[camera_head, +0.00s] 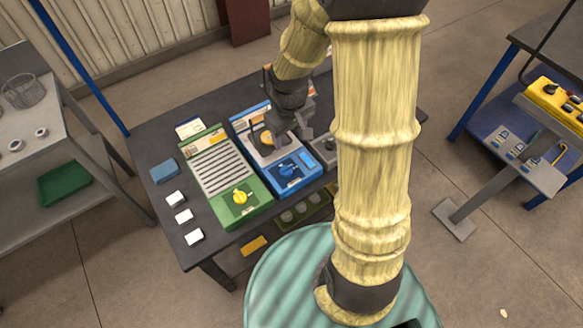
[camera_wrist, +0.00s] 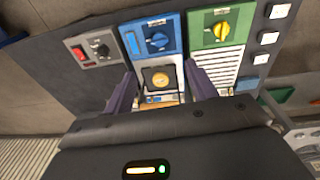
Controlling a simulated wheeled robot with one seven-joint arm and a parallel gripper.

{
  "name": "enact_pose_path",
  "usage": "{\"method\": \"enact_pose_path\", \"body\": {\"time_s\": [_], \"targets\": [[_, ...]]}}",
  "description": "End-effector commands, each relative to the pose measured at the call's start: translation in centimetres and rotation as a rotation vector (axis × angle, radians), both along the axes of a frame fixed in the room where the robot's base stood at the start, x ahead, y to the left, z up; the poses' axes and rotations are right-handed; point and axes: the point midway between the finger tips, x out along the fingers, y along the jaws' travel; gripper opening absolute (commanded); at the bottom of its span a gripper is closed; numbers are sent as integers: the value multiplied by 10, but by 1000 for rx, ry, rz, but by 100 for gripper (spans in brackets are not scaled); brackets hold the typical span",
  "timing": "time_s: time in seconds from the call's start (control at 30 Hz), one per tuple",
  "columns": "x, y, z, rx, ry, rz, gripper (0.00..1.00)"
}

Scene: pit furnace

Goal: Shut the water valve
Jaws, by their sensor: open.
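A blue panel (camera_head: 305,183) with a blue rotary knob (camera_head: 287,168) on its near part lies on the dark table; I take it to be the water valve. In the wrist view the blue knob (camera_wrist: 157,41) is beyond the fingertips, near the top. The panel's far part carries a round orange piece (camera_wrist: 160,79) in a dark frame, which shows between my fingers. My gripper (camera_head: 293,130) is over this far part, pointing down. In the wrist view my gripper (camera_wrist: 160,88) is open and empty, apart from the knob. The knob's exact setting is hard to read.
A green panel (camera_head: 222,170) with a yellow knob (camera_head: 240,197) lies left of the blue one. A grey panel (camera_wrist: 92,50) with a red switch and black knob lies on the other side, partly hidden by my arm in the head view. Small white blocks (camera_head: 184,216) line the table's left edge.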

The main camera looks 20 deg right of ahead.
Motion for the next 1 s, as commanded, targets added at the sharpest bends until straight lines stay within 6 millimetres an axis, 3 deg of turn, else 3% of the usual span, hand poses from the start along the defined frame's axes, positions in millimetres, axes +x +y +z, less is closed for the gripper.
{"method": "enact_pose_path", "body": {"time_s": [0.2, 0.33, 0.77, 1.0], "targets": [[43, 6, -41, 3, 75, 176, 57], [55, 7, -55, 7, 92, 232, 57], [58, 3, -60, 8, 96, 234, 57], [57, 3, -84, 9, 99, 234, 57]]}}
